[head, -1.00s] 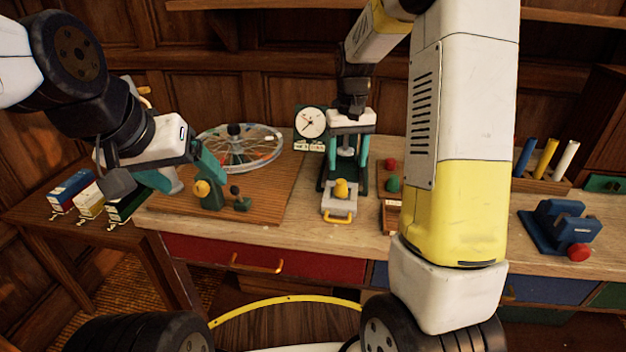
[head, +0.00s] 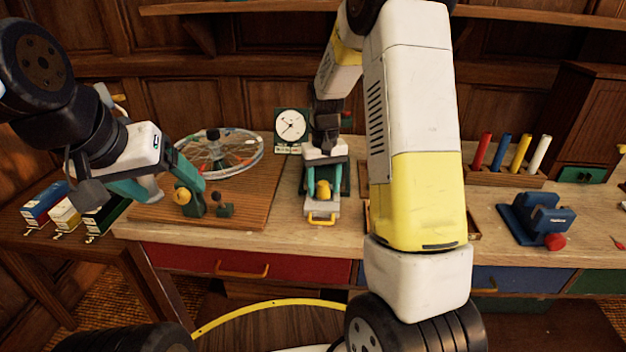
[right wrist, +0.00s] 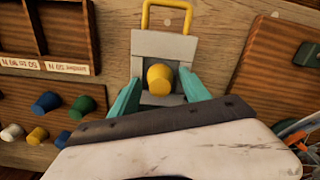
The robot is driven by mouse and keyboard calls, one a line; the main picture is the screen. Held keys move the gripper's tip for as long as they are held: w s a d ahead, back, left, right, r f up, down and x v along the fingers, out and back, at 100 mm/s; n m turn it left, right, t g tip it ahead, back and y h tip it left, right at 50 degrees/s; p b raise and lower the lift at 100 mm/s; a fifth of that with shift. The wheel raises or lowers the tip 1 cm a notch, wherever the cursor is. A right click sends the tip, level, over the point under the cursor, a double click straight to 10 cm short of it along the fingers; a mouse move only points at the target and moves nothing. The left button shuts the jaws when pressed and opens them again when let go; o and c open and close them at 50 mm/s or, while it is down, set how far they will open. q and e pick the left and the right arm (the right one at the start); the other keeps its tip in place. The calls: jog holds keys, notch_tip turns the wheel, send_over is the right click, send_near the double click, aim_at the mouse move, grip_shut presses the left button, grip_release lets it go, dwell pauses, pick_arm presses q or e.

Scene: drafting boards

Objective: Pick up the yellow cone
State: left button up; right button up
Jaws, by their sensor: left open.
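The yellow cone (head: 323,188) stands upright on a small grey tray (head: 321,208) with a yellow handle, on the workbench. It also shows in the right wrist view (right wrist: 160,79). My right gripper (right wrist: 160,77) is open, with one teal finger on each side of the cone and what looks like a small gap on both sides. In the head view the right gripper (head: 325,182) is low over the tray. My left gripper (head: 176,188) is open at the left, by a green stand with a yellow knob on the wooden board.
A spoked wheel (head: 220,152) and a dial gauge (head: 291,125) stand behind. A blue vise (head: 537,218) is on the right.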

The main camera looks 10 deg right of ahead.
grip_shut()
jog(key=shift+r, duration=0.15)
